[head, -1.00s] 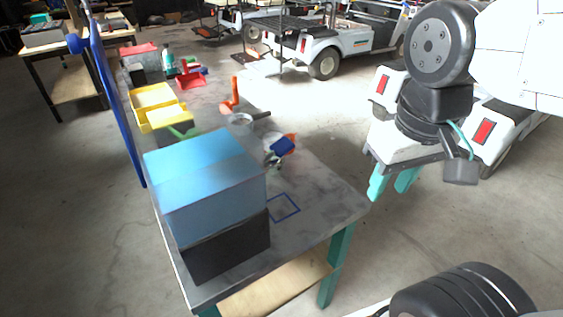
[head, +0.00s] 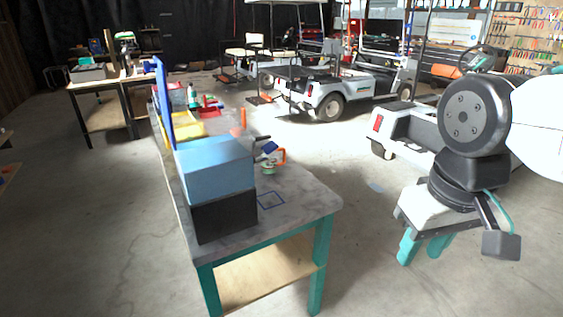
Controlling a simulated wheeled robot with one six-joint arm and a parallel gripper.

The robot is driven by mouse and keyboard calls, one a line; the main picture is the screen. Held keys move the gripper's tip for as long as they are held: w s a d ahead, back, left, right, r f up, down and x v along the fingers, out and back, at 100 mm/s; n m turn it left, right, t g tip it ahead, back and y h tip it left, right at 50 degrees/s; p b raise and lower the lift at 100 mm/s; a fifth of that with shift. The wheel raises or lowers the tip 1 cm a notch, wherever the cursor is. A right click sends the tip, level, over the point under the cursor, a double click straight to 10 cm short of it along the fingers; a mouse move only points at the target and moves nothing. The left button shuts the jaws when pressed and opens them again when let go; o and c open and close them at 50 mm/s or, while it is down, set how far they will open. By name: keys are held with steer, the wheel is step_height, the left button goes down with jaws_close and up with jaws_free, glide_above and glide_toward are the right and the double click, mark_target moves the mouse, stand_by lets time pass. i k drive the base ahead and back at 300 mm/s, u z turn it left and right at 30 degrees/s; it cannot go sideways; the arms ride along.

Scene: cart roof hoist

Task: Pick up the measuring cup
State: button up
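My gripper (head: 419,259) hangs at the right of the head view, in the air beside the workbench. Its two teal fingers are apart with nothing between them. A small grey cup with a dark handle (head: 262,138), which looks like the measuring cup, is on the workbench (head: 310,200) behind the blue box. It is small here, and its body is hard to make out. My gripper is well to the right of it and nearer the camera.
A blue box (head: 215,170) on a black box (head: 224,214) stands at the bench's near end. Blue and orange items (head: 281,156) sit beside the cup. Yellow bins (head: 188,129) and a red dustpan (head: 211,103) are farther back. Golf carts (head: 325,98) stand behind; floor is open around the bench.

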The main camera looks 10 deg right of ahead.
mark_target(272, 170)
steer(key=z, duration=0.55)
steer(key=i, duration=0.6)
steer(key=z, duration=0.55)
steer(key=i, duration=0.8)
steer(key=u, duration=0.9)
steer(key=i, duration=0.6)
steer(key=u, duration=0.8)
